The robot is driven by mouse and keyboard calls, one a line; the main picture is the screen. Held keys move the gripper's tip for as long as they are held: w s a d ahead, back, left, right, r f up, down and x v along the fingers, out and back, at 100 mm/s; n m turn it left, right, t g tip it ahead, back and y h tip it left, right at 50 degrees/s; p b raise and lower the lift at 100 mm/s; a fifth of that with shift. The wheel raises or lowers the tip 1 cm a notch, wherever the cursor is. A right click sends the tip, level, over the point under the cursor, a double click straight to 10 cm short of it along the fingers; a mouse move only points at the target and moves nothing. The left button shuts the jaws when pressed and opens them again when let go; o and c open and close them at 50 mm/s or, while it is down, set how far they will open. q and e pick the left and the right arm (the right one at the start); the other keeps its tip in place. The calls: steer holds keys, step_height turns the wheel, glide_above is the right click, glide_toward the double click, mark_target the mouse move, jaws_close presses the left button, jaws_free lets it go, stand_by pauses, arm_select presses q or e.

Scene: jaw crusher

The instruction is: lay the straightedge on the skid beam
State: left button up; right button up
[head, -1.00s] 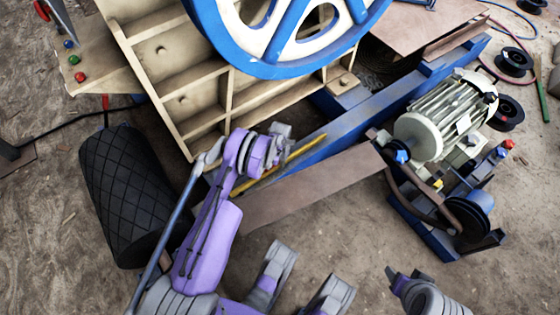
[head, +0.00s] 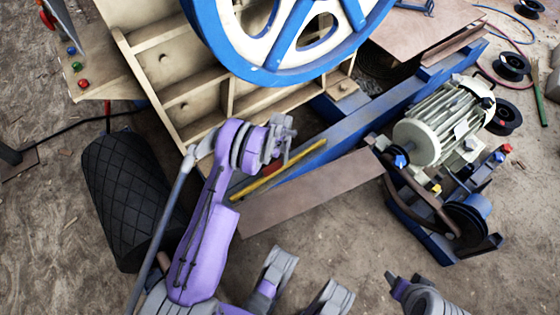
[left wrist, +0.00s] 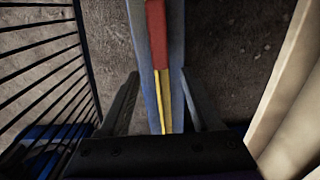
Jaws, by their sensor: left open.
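The straightedge (head: 300,158) is a thin yellow bar. It lies along the top of the blue skid beam (head: 345,133), slanting up to the right in the head view. In the left wrist view the yellow bar (left wrist: 163,100) has a red section (left wrist: 157,35) and runs lengthwise over the blue-grey beam (left wrist: 177,40). My left gripper (head: 281,150) is above the straightedge near its middle. In the left wrist view its open fingers (left wrist: 160,78) stand either side of the bar, with gaps between. Whether the bar touches the beam all along is unclear.
The cream crusher frame (head: 190,100) with its blue flywheel (head: 285,70) stands behind the beam. A brown plate (head: 310,190) lies in front. A motor (head: 430,135) stands to the right, a black ribbed roll (head: 125,195) to the left.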

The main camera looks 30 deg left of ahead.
arm_select(q)
step_height(320, 180, up, 2)
steer(key=shift+r, duration=0.2)
steer(key=s+d+r+n+t, duration=0.1)
steer(key=s+d+r, duration=0.15)
steer(key=r, duration=0.55)
steer(key=s+d+r, duration=0.2)
steer(key=d+r, duration=0.1)
steer(key=r, duration=0.5)
steer(key=s+d+r+n+t, duration=0.1)
steer(key=s+d+r, duration=0.2)
steer(key=r, duration=0.5)
steer(key=s+d+r, duration=0.2)
steer(key=s, duration=0.5)
steer(key=s+d+r+n+t, duration=0.1)
steer(key=s+d+r, duration=0.1)
steer(key=s, duration=0.5)
steer(key=s+d+r+n+t, duration=0.1)
steer(key=s+d+r, duration=0.1)
steer(key=s, duration=0.6)
steer(key=shift+d+r, duration=0.25)
steer(key=shift+r, duration=0.2)
steer(key=shift+s, duration=0.1)
